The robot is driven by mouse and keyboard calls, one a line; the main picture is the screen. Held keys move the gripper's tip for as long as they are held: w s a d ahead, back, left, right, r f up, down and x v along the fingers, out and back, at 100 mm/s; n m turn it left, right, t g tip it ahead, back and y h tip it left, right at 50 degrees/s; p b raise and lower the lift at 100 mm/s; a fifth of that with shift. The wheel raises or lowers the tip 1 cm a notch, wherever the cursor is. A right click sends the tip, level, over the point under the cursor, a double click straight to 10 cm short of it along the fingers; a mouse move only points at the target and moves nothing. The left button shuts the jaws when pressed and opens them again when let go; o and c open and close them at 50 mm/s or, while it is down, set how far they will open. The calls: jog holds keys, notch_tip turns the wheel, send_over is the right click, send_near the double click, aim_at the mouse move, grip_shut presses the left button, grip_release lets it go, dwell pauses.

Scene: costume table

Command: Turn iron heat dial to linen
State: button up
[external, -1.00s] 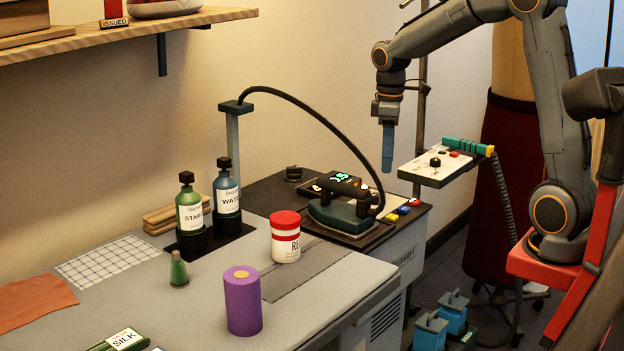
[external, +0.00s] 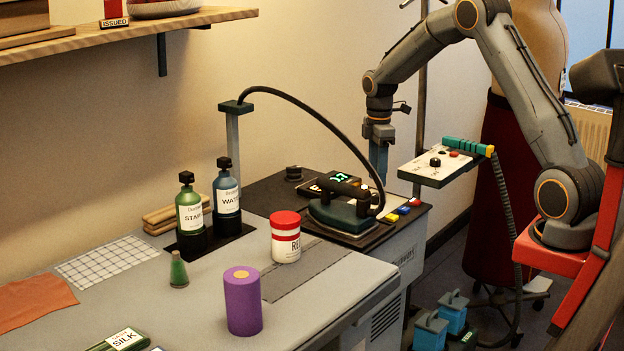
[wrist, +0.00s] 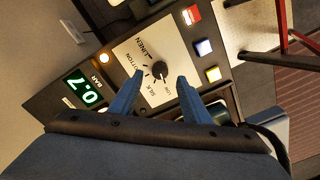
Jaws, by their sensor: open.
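The heat dial (wrist: 160,69) is a small black knob on a white plate (wrist: 133,50) in the wrist view. The plate carries the words linen, cotton, silk and low around the knob; linen is at the upper left. I cannot tell exactly which mark the knob points to. My gripper (wrist: 160,79) is open, its two blue fingertips apart on either side of the knob in the picture. Contact is not clear. In the external view my gripper (external: 379,165) points down behind the iron (external: 343,214), which rests on its dark station. The dial is not discernible there.
A black hose (external: 325,118) arches over the iron. A control box (external: 440,165) stands to the right. A red-lidded jar (external: 285,238) and purple cylinder (external: 242,302) stand in front.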

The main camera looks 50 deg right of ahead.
aim_at(379, 195)
jog(key=shift+f+p, duration=0.6)
jog(key=shift+f, duration=2.15)
jog(key=c, duration=1)
jog(key=shift+c, duration=0.2)
